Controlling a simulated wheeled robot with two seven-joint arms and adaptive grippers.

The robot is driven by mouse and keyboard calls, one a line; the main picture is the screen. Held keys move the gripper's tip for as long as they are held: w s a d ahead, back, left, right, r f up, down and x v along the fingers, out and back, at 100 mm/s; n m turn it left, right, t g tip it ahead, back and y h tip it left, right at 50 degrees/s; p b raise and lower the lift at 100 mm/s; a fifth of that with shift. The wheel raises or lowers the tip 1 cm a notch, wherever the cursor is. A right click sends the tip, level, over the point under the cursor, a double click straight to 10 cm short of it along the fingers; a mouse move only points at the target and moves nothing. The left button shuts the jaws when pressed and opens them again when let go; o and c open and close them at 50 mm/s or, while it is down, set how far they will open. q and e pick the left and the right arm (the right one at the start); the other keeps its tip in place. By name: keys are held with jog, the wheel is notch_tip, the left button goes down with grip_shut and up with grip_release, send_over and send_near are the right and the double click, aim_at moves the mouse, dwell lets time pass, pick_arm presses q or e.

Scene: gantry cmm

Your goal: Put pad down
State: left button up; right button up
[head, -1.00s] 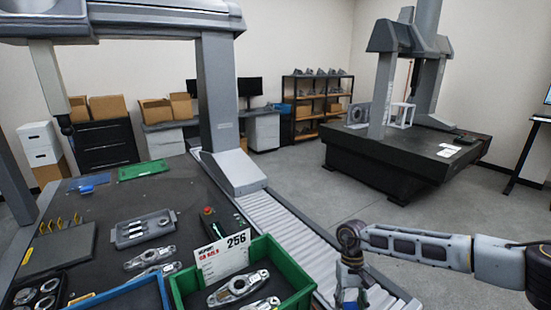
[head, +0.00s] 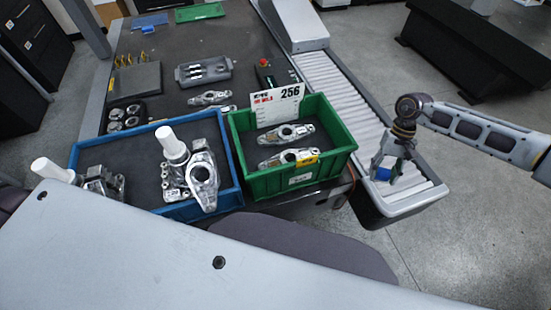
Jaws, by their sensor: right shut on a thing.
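My right gripper (head: 388,172) comes in from the right, pointing down above the end of the grey roller conveyor (head: 334,92). It is shut on a small blue pad (head: 384,174), which shows low between its fingers. The fingers hide part of the pad, and I cannot tell whether it touches the rollers below. My left gripper is not in view.
A green bin (head: 341,151) with metal parts and a card marked 256 stands left of the gripper. A blue tray (head: 232,199) with metal parts and white cylinders lies further left. A grey tray (head: 222,73) is on the dark table. The conveyor's middle is clear.

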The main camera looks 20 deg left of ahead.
jog(key=w+x, duration=0.2)
jog(key=x, duration=1.2)
jog(key=shift+f, duration=0.5)
jog(key=shift+s, duration=0.25)
